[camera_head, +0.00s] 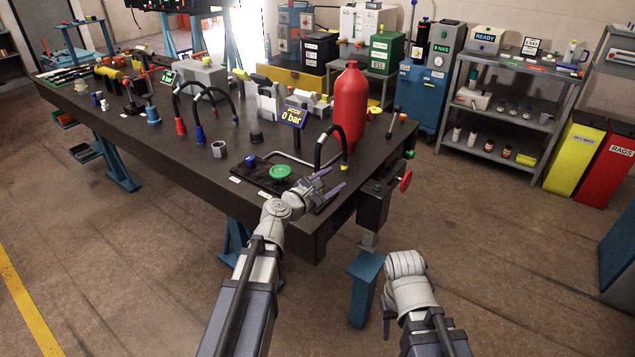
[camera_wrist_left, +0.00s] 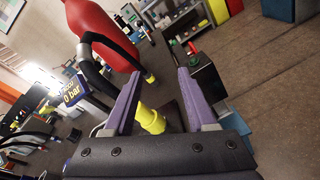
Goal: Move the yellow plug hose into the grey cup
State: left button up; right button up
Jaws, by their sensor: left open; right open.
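The yellow plug hose (camera_head: 320,140) is a black hose arching beside the red cylinder, its yellow-banded end (camera_head: 344,166) low near the table's right edge. In the left wrist view the yellow-banded hose end (camera_wrist_left: 150,79) shows beyond the fingers. My left gripper (camera_head: 330,190) is open at the table's front right corner, just in front of that end. A yellow cylindrical piece (camera_wrist_left: 150,119) shows between its purple fingers, not gripped. The grey cup (camera_head: 218,149) stands on the table to the left. My right gripper (camera_head: 405,265) is off the table, fingers mostly hidden.
The red cylinder (camera_head: 350,105) stands close behind the hose. A gauge sign reading 0 bar (camera_head: 293,116), a green round knob (camera_head: 280,171) and a bent metal bar are near my left gripper. The table's front strip is mostly clear.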

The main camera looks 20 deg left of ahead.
aim_at(316, 156)
pick_arm(q)
jog(key=a+r+n+t+y, duration=0.1)
jog(key=a+n, duration=0.1)
jog(key=n, duration=0.1)
jog(key=w+a+r+n+y, duration=0.1)
jog(key=a+n, duration=0.1)
jog(key=n, duration=0.1)
jog(key=w+a+r+n+t+y, duration=0.1)
jog(key=a+n, duration=0.1)
jog(key=shift+a+r+n+t, duration=0.15)
jog(key=shift+a+n+t, duration=0.15)
jog(key=shift+n, duration=0.1)
jog(key=w+d, duration=0.1)
jog(key=w, duration=0.7)
jog(key=shift+f, duration=0.25)
jog(key=shift+s, duration=0.15)
grip_shut()
dwell(0.5)
